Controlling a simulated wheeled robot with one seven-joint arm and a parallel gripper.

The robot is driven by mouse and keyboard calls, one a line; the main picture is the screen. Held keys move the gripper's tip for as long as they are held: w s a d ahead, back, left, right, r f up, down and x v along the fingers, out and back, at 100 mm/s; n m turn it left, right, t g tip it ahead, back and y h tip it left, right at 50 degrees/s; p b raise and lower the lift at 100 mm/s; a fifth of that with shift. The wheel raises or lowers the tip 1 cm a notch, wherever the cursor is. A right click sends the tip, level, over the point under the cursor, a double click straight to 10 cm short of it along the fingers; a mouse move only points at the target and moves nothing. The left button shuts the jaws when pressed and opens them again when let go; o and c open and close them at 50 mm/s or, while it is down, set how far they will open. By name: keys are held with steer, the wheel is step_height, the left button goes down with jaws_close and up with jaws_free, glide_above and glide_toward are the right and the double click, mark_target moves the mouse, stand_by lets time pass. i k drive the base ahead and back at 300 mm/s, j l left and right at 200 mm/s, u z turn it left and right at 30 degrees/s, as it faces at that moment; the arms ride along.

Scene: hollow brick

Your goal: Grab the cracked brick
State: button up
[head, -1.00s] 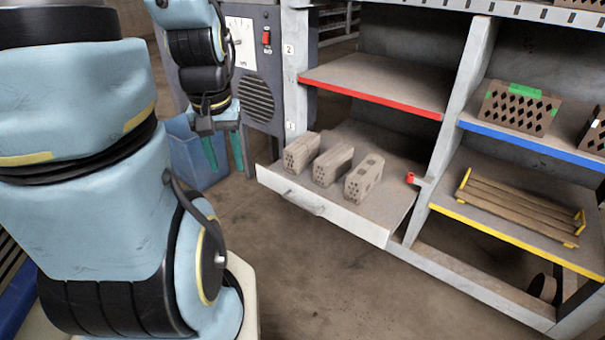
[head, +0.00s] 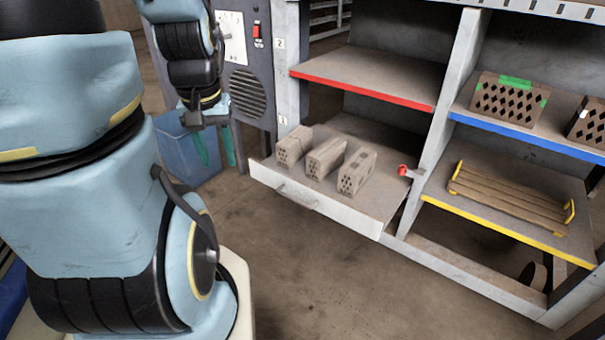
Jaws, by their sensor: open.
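Three grey-brown hollow bricks stand in a row on the pulled-out white drawer (head: 330,216). They are the left brick (head: 293,146), the middle brick (head: 326,158) and the right brick (head: 357,173). The left brick shows a thin dark line across its side, which may be a crack; the picture is too small to be sure. My gripper (head: 216,152) hangs with its teal fingers pointing down, left of the drawer and apart from all bricks. It is open and empty.
A blue bin (head: 178,160) stands behind my gripper. A red-edged shelf (head: 375,75) lies above the drawer's back. A red knob (head: 403,170) sits at the drawer's right. Perforated bricks (head: 507,103) stand on the blue-edged shelf, above a slatted wooden pallet (head: 510,195). The floor in front is clear.

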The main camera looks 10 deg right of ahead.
mark_target(293, 147)
steer(key=l+u, duration=0.1)
steer(key=u, duration=0.35)
steer(key=l+u, duration=0.15)
steer(key=u, duration=0.3)
steer(key=l+u, duration=0.15)
steer(key=u, duration=0.3)
steer(key=k+l+u, duration=0.2)
steer(key=l, duration=0.2)
steer(key=l+u, duration=0.2)
steer(key=l, duration=0.25)
steer(key=k+l+u, duration=0.2)
steer(key=l, duration=0.2)
steer(key=k+l+u, duration=0.2)
steer(key=l, duration=0.4)
steer(key=k+l, duration=0.15)
steer(key=l, duration=0.1)
